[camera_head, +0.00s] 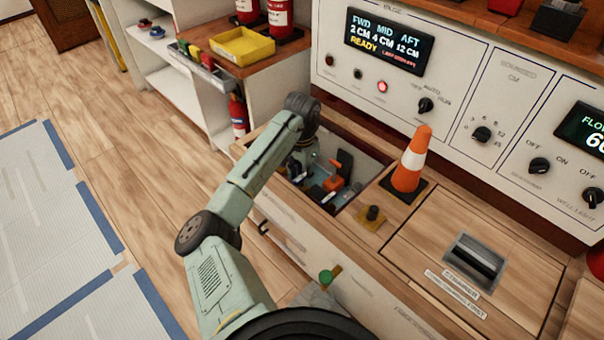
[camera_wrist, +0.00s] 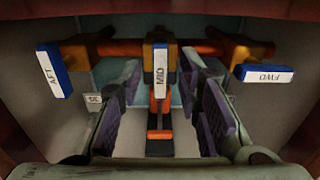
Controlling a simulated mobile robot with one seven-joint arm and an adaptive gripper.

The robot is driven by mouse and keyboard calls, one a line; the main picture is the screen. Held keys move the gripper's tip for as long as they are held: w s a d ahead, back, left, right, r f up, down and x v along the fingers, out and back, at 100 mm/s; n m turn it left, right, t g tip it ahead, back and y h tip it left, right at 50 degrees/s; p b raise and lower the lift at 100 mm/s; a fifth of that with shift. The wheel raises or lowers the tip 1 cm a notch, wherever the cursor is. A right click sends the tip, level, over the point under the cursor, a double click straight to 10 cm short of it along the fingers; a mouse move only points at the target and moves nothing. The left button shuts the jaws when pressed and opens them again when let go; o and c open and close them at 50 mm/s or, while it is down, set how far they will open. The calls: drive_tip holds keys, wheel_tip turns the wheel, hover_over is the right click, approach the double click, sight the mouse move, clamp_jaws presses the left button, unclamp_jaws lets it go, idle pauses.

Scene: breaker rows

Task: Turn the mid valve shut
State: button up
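The mid valve (camera_wrist: 160,65) has a blue-edged tag reading MID and sits on an orange pipe in the upper middle of the wrist view. An orange and black part runs below the tag. My gripper (camera_wrist: 165,98) is open, with its purple-padded fingers to the left and right of this part. I see clear gaps on both sides and nothing held. The AFT tag (camera_wrist: 54,72) is at the left and the FWD tag (camera_wrist: 264,73) at the right.
An orange traffic cone (camera_head: 411,162) stands at the recess's right edge, near a small brass-coloured plate with a dark knob (camera_head: 372,215). A panel display (camera_head: 389,42) reads FWD 2 CM, MID 4 CM, AFT 12 CM, READY. Recess walls surround my gripper closely.

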drive_tip(key=shift+c, duration=0.4)
clamp_jaws()
drive_tip(key=shift+r+n+p, duration=0.15)
drive_tip(key=shift+n+p, duration=0.15)
drive_tip(key=shift+p, duration=0.4)
drive_tip(key=n+p, duration=0.1)
drive_tip(key=p, duration=0.2)
drive_tip(key=shift+s+d+r+n, duration=0.1)
drive_tip(key=shift+r+n, duration=0.1)
drive_tip(key=shift+n, duration=0.2)
drive_tip(key=n+p, duration=0.4)
drive_tip(key=p, duration=0.3)
drive_tip(key=shift+n, duration=0.3)
drive_tip(key=n+p, duration=0.5)
drive_tip(key=shift+f, duration=0.2)
drive_tip(key=n+p, duration=0.3)
drive_tip(key=n, duration=0.2)
drive_tip(key=shift+f+n, duration=0.1)
drive_tip(key=shift+n, duration=0.3)
